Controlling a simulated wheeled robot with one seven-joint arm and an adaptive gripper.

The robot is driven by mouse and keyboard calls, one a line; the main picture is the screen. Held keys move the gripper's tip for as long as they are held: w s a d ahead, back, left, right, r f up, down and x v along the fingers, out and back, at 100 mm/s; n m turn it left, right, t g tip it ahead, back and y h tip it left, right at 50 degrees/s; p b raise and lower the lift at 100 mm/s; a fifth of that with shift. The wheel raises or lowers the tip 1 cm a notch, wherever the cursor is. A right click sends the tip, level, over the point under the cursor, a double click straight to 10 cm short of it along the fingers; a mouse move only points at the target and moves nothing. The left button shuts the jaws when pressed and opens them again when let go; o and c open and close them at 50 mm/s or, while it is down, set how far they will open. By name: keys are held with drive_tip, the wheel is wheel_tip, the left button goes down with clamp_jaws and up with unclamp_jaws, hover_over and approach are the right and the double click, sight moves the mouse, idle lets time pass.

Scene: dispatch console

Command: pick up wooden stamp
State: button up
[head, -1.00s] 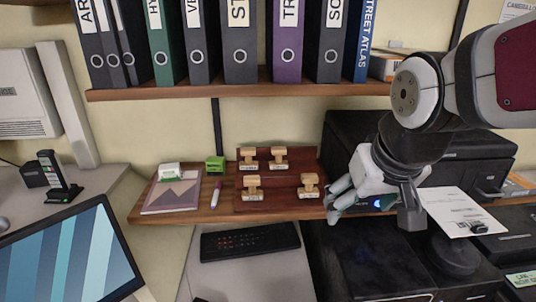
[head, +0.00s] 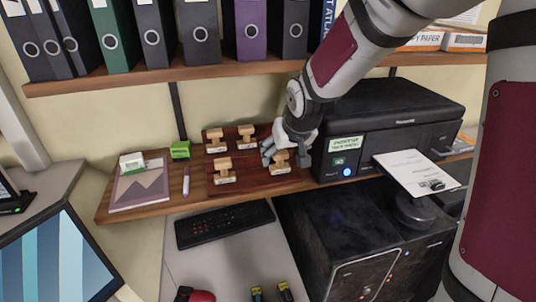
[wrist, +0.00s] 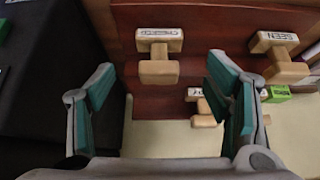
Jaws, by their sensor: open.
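Several wooden stamps sit on a dark red-brown board (head: 252,184) on the lower shelf. The front right stamp (head: 280,163) is partly covered by my gripper (head: 286,157), which is open around or just above it. In the wrist view this stamp (wrist: 159,69) stands beyond and between my parted fingertips (wrist: 163,80), with clear gaps on both sides. The front left stamp (head: 224,172), back left stamp (head: 215,140) and back right stamp (head: 246,137) stand apart from my gripper. I cannot tell if the fingers touch anything.
A black printer (head: 390,125) stands close right of the board, with paper (head: 415,172) sticking out. Binders fill the upper shelf (head: 130,79) above. A green block (head: 180,150), a pen (head: 186,182) and a notebook (head: 140,186) lie left. A keyboard (head: 225,223) is below.

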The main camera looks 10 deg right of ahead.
sight(282, 156)
drive_tip(key=shift+x, duration=3.15)
drive_tip(key=shift+w+r, duration=0.15)
drive_tip(key=c, duration=1.2)
